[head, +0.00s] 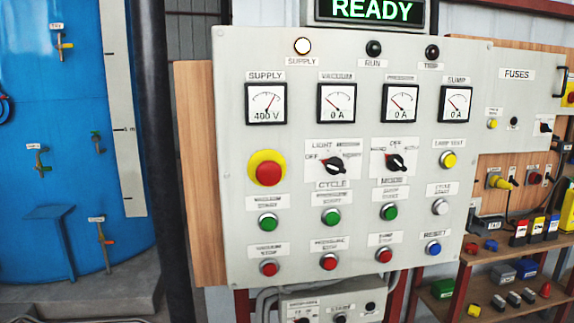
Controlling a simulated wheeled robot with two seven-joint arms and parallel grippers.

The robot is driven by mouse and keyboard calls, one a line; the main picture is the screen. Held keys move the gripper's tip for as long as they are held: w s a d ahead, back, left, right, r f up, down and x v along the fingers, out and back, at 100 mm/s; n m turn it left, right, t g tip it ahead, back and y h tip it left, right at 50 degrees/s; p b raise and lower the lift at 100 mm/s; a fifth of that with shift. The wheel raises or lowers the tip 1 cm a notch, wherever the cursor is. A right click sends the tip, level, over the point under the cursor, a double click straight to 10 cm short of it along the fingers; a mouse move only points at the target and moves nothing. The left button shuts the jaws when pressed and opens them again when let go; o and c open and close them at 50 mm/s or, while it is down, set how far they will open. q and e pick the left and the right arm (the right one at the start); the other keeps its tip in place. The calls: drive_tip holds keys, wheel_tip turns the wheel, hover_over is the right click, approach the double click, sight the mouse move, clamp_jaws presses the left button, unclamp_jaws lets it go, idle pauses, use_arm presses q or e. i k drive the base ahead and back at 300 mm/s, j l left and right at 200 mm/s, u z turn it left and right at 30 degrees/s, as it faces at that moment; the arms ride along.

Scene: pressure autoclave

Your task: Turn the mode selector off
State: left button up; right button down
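The mode selector (396,164) is a black rotary knob on the grey control panel (232,190), right of the middle. "MODE" is printed under its white label plate, and "OFF" stands at the top of the plate. The knob's bar lies diagonally, not straight up at "OFF"; its exact pointing end is too small to tell. A similar black cycle selector (334,166) sits to its left, with "CYCLE" printed below. Neither of my grippers is in view, and nothing covers the mode selector.
A red emergency button (268,173) on a yellow ring is at the panel's left. Green start buttons (389,211) and red stop buttons (384,255) sit below the selectors. A lit "READY" sign (370,11) hangs above. A fuse board and shelves (520,255) stand at right. Space before the panel is clear.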

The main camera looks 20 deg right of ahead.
sight(395, 163)
drive_tip(key=z, duration=1.35)
